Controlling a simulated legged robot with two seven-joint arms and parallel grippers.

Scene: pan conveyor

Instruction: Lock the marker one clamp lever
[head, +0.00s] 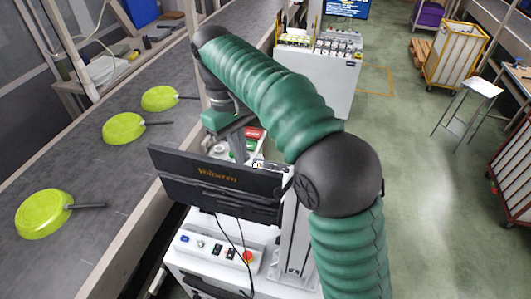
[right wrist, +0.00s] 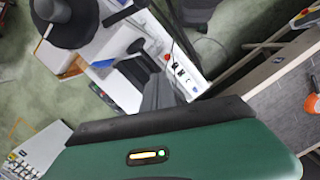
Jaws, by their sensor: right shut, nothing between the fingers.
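My right gripper (head: 240,146) points down behind the black monitor, over a white machine. Its grey fingers also show in the right wrist view (right wrist: 157,88), shut with nothing between them. The monitor hides part of the fingers and of the machine in the head view. A red part (head: 254,133) shows just beyond the gripper. I cannot make out the marker one clamp lever clearly in either view, nor whether the fingers touch it. My left gripper is not in view.
The black monitor (head: 215,178) stands close in front of the gripper. A control box (head: 215,251) with buttons and hanging cables is below it. Several lime green pans, such as one at the near left (head: 43,213), lie on the conveyor (head: 110,185).

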